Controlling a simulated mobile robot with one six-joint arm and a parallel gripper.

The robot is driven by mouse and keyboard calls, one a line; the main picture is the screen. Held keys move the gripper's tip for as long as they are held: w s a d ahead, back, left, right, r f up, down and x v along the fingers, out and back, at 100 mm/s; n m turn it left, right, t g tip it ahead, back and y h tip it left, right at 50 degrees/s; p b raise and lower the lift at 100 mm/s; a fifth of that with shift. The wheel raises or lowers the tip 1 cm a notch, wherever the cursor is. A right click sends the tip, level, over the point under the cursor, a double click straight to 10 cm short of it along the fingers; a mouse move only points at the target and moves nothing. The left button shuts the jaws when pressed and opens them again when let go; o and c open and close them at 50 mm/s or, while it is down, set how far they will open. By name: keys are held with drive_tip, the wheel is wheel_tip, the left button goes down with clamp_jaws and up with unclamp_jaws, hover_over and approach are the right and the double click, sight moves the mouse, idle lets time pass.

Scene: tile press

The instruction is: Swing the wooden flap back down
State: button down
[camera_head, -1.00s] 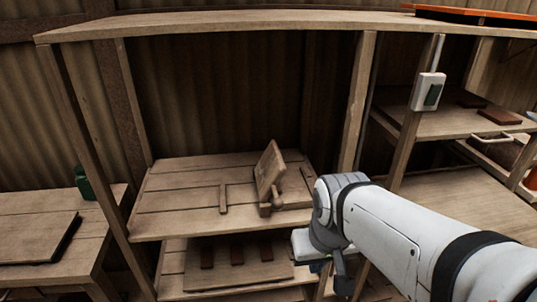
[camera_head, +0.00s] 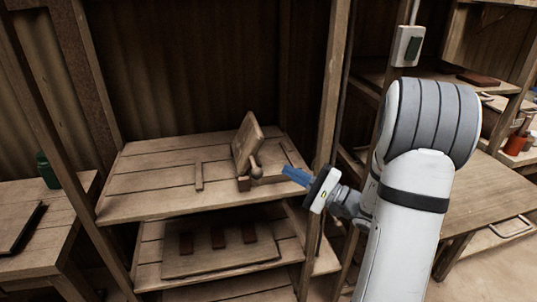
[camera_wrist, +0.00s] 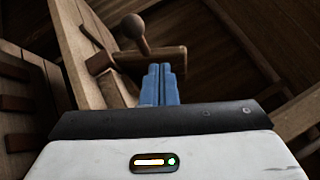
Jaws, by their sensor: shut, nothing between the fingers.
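The wooden flap (camera_head: 246,138) stands raised and leaning on the middle shelf (camera_head: 150,205). A small block and a round wooden knob (camera_head: 256,171) are at its lower right side. My gripper (camera_head: 286,171) has blue fingers, held together and empty. In the head view it is just right of the knob, pointing left, with a small gap in the picture. In the wrist view the fingers (camera_wrist: 160,76) are side by side below a wooden bar, and the round knob (camera_wrist: 132,26) on its stem shows beyond. Contact with the bar cannot be told.
A wooden post (camera_head: 328,100) stands near my gripper at the shelf's right. A lower shelf holds a board with dark tiles (camera_head: 219,238). A switch box (camera_head: 408,46) hangs on another post. A side table (camera_head: 480,200) is at the right.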

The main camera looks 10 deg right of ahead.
sight(249, 150)
drive_tip(key=w+a+r+m+t+h+p, duration=0.1)
drive_tip(key=w+a+r+t, duration=0.1)
drive_tip(key=w, duration=0.6)
drive_tip(key=shift+a+r, duration=0.35)
drive_tip(key=shift+a, duration=0.25)
